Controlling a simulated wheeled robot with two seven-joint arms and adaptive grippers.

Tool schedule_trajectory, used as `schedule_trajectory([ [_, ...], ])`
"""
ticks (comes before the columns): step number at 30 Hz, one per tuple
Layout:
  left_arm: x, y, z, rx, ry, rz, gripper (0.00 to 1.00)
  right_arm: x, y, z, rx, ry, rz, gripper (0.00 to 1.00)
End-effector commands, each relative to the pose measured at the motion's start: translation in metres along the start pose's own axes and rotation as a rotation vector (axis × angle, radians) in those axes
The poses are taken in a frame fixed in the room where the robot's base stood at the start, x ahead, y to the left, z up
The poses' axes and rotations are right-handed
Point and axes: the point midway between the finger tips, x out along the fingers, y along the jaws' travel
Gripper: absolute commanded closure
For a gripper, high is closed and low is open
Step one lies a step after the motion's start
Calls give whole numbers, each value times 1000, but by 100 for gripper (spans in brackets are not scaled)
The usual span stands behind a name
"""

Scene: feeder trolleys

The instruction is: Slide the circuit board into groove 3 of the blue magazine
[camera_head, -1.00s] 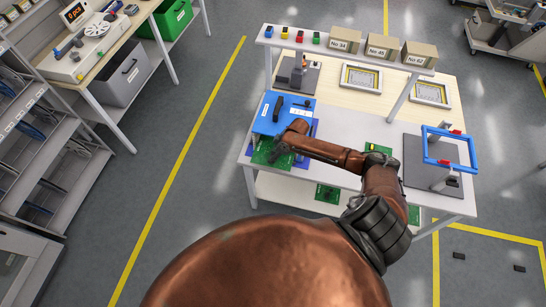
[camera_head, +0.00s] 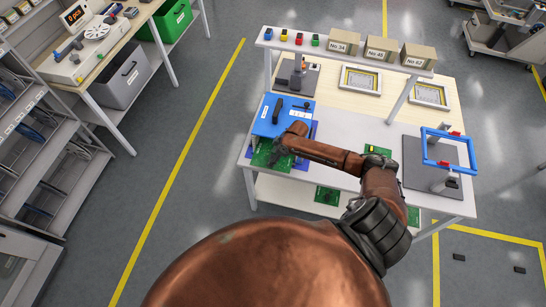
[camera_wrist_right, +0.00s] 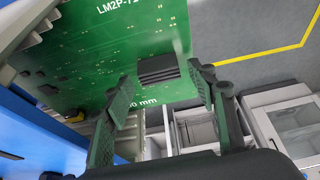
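The blue magazine (camera_head: 268,116) sits at the left of the white table, with a dark handle on top. A green circuit board (camera_head: 262,156) sticks out at its near side. In the right wrist view the board (camera_wrist_right: 110,45) shows white print and a black finned part, beside the magazine's blue wall (camera_wrist_right: 38,128). Which groove it is in cannot be told. My right gripper (camera_head: 280,150) is at the board's outer part. In its wrist view the fingers (camera_wrist_right: 160,100) are spread with a clear gap, holding nothing. My left gripper is not in view.
Another green board (camera_head: 377,149) lies on the table, partly behind my arm. A blue frame (camera_head: 449,166) stands on a grey plate at the right. Cartons (camera_head: 381,47) and small coloured bins stand on the upper shelf. More green boards (camera_head: 328,195) are on the lower shelf.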

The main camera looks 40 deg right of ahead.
Motion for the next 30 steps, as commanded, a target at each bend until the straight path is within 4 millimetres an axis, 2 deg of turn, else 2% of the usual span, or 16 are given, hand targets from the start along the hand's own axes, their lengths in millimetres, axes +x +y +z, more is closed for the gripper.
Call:
schedule_trajectory([
  [11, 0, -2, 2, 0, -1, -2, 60, -3, -1, 2, 1, -3, -2, 44],
  [14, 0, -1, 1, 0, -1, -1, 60, -12, 0, 2, 0, -2, -1, 44],
  [24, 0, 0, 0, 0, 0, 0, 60, -62, 1, 2, 0, -2, 1, 44],
  [30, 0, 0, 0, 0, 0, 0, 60, -78, 0, 1, 0, 0, 0, 44],
])
